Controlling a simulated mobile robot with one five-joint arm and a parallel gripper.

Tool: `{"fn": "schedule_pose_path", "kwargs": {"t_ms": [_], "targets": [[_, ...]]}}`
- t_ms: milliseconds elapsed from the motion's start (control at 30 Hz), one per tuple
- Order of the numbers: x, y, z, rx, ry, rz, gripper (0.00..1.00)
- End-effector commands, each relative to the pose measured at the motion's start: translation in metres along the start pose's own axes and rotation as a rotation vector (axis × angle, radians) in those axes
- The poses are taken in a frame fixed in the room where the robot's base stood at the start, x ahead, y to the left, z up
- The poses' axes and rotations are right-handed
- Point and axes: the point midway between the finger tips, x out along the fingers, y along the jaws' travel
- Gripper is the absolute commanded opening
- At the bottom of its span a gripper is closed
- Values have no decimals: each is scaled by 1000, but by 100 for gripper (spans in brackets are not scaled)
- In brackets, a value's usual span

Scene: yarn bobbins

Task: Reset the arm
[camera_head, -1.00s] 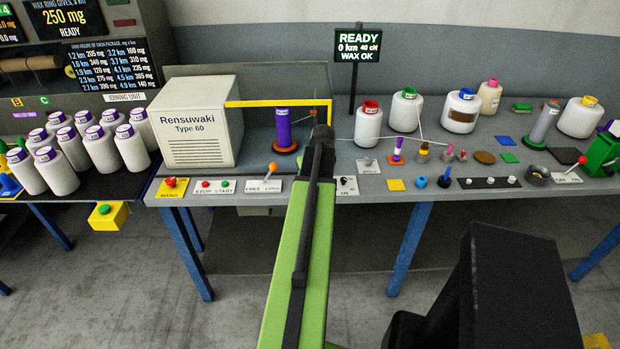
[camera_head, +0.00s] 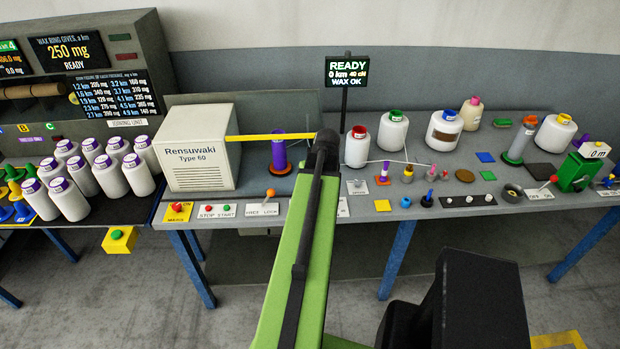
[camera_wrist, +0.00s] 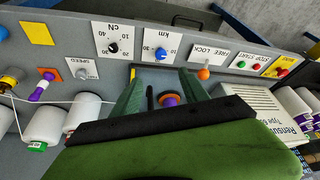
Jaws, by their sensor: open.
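Beyond the gap stands a purple bobbin (camera_wrist: 169,100) on an orange base. In the head view the purple bobbin (camera_head: 279,152) stands upright beside the white Rensuwaki machine (camera_head: 200,150), left of my arm's tip. The fingers themselves are hidden in the head view.
The bench holds several white yarn packages (camera_head: 392,130), small knobs and a green box (camera_head: 577,172) at right. A yellow bar (camera_head: 268,136) and a READY sign (camera_head: 350,70) stand near my arm.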

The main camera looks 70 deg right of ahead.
Motion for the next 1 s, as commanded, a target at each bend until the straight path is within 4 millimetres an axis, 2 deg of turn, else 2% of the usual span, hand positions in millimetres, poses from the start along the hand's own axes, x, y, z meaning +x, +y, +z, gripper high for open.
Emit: {"fn": "schedule_pose_path", "kwargs": {"t_ms": [433, 467, 533, 567, 667, 700, 767, 800, 867, 900, 967, 1000], "targets": [[2, -2, 0, -3, 0, -1, 52], [3, -5, -2, -9, 0, -3, 52], [8, -25, -12, -41, 0, -17, 52], [12, -39, -18, -63, 0, -26, 52], [26, -109, -45, -172, 0, -71, 52], [31, -143, -54, -223, 0, -92, 52], [38, -196, -64, -300, 0, -123, 52], [41, -232, -68, -353, -1, -143, 52], [44, -284, -71, -432, -4, -171, 52], [46, -320, -69, -486, -8, -190, 52], [46, -373, -63, -565, -17, -218, 52], [46, -408, -57, -615, -24, -236, 52]]}}
